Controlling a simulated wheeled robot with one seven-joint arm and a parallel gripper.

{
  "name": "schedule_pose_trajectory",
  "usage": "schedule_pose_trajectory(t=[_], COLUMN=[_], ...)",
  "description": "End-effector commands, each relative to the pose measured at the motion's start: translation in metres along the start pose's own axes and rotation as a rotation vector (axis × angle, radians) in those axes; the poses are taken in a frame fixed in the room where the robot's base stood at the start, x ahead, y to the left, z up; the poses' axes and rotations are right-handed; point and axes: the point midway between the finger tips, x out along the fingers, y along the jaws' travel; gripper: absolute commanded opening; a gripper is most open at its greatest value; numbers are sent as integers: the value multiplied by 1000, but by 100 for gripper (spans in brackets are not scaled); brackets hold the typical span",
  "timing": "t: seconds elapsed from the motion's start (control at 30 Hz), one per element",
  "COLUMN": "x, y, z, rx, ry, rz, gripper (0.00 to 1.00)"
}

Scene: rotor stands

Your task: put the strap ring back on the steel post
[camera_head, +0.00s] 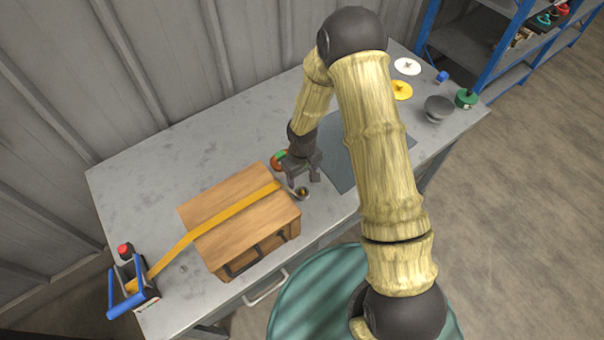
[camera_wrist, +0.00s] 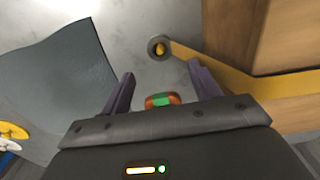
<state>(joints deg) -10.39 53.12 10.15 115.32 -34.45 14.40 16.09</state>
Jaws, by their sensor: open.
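A yellow strap (camera_head: 215,221) runs from a blue-handled ratchet (camera_head: 133,284) over a wooden box (camera_head: 245,222). The strap (camera_wrist: 235,75) ends at a small round grey metal piece (camera_wrist: 158,47) with a yellow-brown centre, also seen beside the box in the head view (camera_head: 300,193). I cannot tell the strap ring from the steel post there, nor whether the ring is around it. My gripper (camera_head: 303,178) is open and empty above and just behind this piece. In the wrist view, its fingers (camera_wrist: 161,72) are spread, with the piece beyond their tips.
An orange and green object (camera_head: 280,159) lies close behind my gripper; it also shows between the fingers (camera_wrist: 163,100). A dark grey mat (camera_head: 345,160) lies to the right. Discs, a grey bowl (camera_head: 438,108) and a green item (camera_head: 466,98) stand at the far right. The table's back left is clear.

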Motion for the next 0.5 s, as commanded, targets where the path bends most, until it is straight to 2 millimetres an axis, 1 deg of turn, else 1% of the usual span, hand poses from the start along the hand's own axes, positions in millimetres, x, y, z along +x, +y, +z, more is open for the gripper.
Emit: schedule_pose_trajectory(t=[0.03, 0.5], x=[10, 67], y=[0, 0], z=[0, 0], rx=[0, -1], ry=[-1, -1], rz=[0, 0], gripper=[62, 62])
